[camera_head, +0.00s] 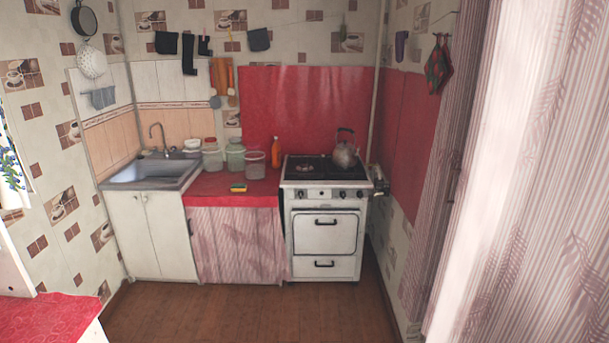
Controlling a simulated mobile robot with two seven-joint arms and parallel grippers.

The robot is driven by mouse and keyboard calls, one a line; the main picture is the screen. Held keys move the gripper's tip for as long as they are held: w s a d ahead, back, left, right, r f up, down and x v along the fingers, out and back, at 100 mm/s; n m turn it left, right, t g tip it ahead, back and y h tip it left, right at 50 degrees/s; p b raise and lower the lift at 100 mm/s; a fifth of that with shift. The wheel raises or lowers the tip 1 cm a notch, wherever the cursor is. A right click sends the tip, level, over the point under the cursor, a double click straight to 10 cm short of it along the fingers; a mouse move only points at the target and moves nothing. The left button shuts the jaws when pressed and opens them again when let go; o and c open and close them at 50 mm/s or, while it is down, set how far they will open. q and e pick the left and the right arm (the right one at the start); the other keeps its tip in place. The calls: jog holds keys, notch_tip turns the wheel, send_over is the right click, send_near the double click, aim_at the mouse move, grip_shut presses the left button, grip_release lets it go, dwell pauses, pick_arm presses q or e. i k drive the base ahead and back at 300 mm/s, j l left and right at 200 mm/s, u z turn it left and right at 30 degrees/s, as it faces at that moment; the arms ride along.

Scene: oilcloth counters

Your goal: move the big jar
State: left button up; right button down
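Three see-through jars stand upright close together on the red counter, between the sink and the stove. The left jar (212,159) has a reddish lid. The middle jar (235,159) is greenish, has a lid and looks the tallest, so it may be the big jar. The clear container (255,168) on the right stands nearer the front and looks open. Neither of my grippers shows in this view, and nothing is seen holding a jar.
An orange bottle (276,152) stands right of the jars, and a yellow sponge (238,187) lies at the counter's front. A kettle (344,153) sits on the white stove (324,232). The sink (150,174) is left. The brown floor (250,314) ahead is clear.

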aim_at(254, 159)
jog(key=i, duration=1.7)
jog(key=i+u, duration=0.2)
jog(key=i, duration=0.3)
jog(key=i+l+u, duration=0.25)
jog(key=i, duration=0.2)
jog(key=i+l+u, duration=0.2)
jog(key=i, duration=0.3)
